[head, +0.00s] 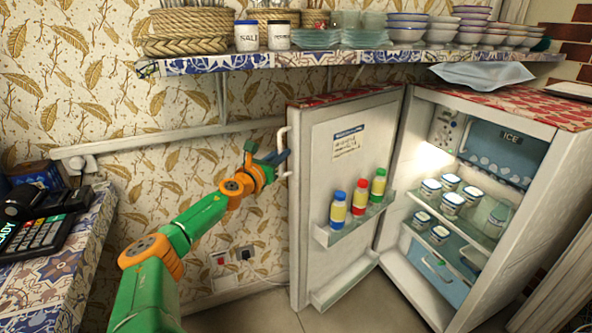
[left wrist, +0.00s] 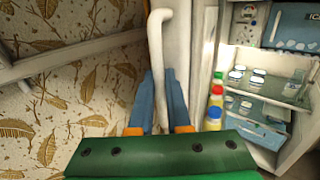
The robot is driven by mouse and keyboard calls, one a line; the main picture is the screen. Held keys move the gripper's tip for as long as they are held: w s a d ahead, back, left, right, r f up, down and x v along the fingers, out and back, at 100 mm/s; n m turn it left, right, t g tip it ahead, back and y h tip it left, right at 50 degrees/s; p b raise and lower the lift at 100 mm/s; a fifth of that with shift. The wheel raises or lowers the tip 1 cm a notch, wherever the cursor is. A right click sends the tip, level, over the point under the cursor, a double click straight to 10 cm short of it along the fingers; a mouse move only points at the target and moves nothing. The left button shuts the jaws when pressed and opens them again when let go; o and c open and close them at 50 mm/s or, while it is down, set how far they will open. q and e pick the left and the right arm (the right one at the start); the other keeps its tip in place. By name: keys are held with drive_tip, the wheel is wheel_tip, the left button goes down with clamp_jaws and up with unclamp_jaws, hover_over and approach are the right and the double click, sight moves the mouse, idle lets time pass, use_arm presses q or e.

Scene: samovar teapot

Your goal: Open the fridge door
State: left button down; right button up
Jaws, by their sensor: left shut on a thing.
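The fridge door (head: 340,235) stands wide open, swung out to the left with its inner side and bottle shelves facing me. The white door handle (head: 284,150) is on the door's free left edge. My left gripper (head: 280,158) is at that handle, and the left wrist view shows its blue fingers (left wrist: 162,100) on either side of the white bar, shut on it. The fridge body (head: 530,170) is lit inside and shows white jars on its shelves. My right gripper is not in view.
Several bottles (head: 360,197) stand in the door shelf. A tiled wall shelf (head: 330,60) with bowls, glasses and jars runs above the door. A counter with a card terminal (head: 35,235) is at the left. The wall is behind the door and arm.

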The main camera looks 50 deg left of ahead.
use_arm(q)
drive_tip(key=shift+w+a+b, duration=0.15)
drive_tip(key=shift+a+b, duration=0.15)
drive_tip(key=shift+a, duration=0.55)
drive_tip(key=shift+w+a+b, duration=0.1)
drive_tip(key=shift+a+b, duration=0.2)
drive_tip(key=shift+a, duration=0.5)
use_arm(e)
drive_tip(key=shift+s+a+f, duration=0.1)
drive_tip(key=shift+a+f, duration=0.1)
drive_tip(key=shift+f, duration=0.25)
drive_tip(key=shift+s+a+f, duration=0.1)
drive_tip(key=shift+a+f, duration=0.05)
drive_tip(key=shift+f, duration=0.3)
use_arm(q)
drive_tip(key=c, duration=1.2)
unclamp_jaws()
drive_tip(key=shift+o, duration=0.2)
drive_tip(key=s+d+r+b, duration=0.3)
drive_tip(key=s+d+r, duration=0.6)
drive_tip(key=r, duration=0.4)
drive_tip(key=shift+d, duration=0.85)
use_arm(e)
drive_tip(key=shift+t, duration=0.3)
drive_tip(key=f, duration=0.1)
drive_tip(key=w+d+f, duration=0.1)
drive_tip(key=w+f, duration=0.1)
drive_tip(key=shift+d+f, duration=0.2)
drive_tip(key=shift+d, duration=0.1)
